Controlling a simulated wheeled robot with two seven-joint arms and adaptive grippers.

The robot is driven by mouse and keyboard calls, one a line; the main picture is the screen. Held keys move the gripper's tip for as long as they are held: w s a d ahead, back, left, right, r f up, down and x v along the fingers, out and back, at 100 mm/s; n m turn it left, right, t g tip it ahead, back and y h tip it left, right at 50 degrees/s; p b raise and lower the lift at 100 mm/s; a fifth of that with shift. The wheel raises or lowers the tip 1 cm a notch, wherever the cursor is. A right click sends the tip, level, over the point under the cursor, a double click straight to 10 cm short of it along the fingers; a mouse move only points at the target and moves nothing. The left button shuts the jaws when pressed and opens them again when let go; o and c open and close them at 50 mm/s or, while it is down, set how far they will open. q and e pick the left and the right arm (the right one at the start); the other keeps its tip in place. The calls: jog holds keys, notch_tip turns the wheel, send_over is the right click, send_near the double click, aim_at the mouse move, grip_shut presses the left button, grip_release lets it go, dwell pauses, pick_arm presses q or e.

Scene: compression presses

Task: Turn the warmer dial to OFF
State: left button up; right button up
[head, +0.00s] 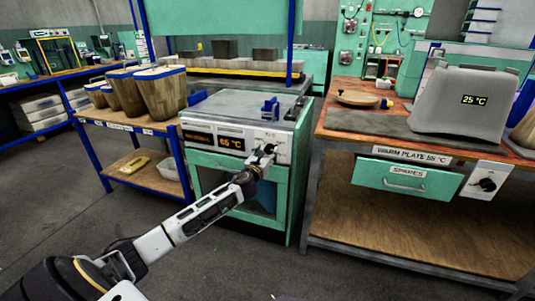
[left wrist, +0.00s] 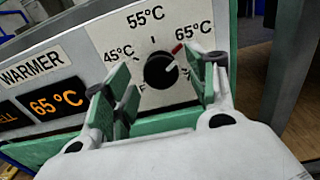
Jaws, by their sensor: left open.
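The warmer dial (left wrist: 160,71) is a round black knob with a red pointer mark on a white panel (left wrist: 98,42). Its red mark points up and right, toward the 65°C label. The 45°C and 55°C labels also show; the label at lower left is mostly hidden by a finger. The warmer display (left wrist: 57,101) reads 65 °C. My left gripper (left wrist: 158,66) is open, with one green-padded finger on each side of the dial in the picture. I cannot tell whether they touch it. In the head view, my left gripper (head: 262,155) is at the warmer's front (head: 213,135) and hides the dial.
A workbench (head: 420,228) to the right carries a grey press (head: 460,100) reading 25 °C and has another dial (head: 487,185) on its front. A rack on the left holds several brown containers (head: 160,92). Open floor (head: 85,210) lies at the left.

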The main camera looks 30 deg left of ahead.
pick_arm(q)
jog(key=shift+x, duration=0.85)
jog(key=c, duration=1)
